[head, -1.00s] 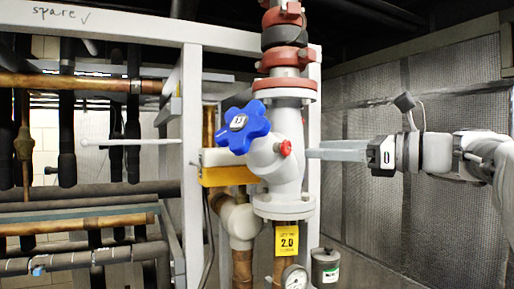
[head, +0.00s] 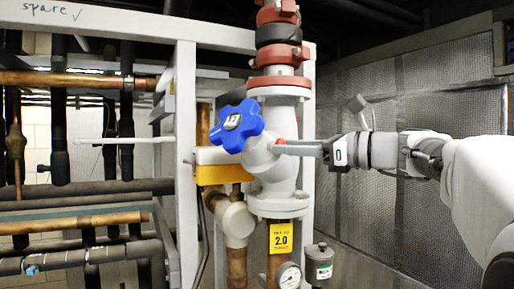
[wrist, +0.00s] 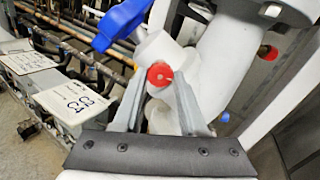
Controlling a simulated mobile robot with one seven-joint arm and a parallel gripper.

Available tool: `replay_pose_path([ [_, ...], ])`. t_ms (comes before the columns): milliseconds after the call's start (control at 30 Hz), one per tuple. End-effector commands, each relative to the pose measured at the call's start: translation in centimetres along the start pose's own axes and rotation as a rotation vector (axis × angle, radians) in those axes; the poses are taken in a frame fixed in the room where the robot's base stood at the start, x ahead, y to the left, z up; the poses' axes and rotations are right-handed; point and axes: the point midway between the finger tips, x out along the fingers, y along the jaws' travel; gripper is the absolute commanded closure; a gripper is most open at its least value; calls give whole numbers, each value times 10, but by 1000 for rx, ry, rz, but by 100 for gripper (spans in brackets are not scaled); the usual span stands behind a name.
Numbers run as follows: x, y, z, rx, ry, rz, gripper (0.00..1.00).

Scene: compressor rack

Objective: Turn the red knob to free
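The small red knob (head: 280,142) sits on the side of the white valve body (head: 268,165), mostly hidden behind my fingers in the head view. In the wrist view the red knob (wrist: 160,75) is a round disc with a small pale mark at its centre. My gripper (wrist: 158,78) is open, with one finger on each side of the knob near the tips. There seems to be a gap between each finger and the knob. In the head view my gripper (head: 276,148) reaches in level from the right. Whether it touches the valve body cannot be told.
A blue handwheel (head: 237,126) stands out left of the knob. A yellow tag (head: 281,237), a gauge (head: 289,276) and a dark canister (head: 319,262) are below. A white frame post (head: 186,150) and pipes are at left. A mesh-faced wall (head: 410,200) is at right.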

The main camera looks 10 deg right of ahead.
Motion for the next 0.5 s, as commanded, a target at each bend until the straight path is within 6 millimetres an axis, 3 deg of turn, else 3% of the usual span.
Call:
replay_pose_path([
  [33,0,0,0,0,0,0,80],
  [133,0,0,0,0,0,0,98],
  [167,0,0,0,0,0,0,100],
  [500,0,0,-1,-32,1,0,100],
])
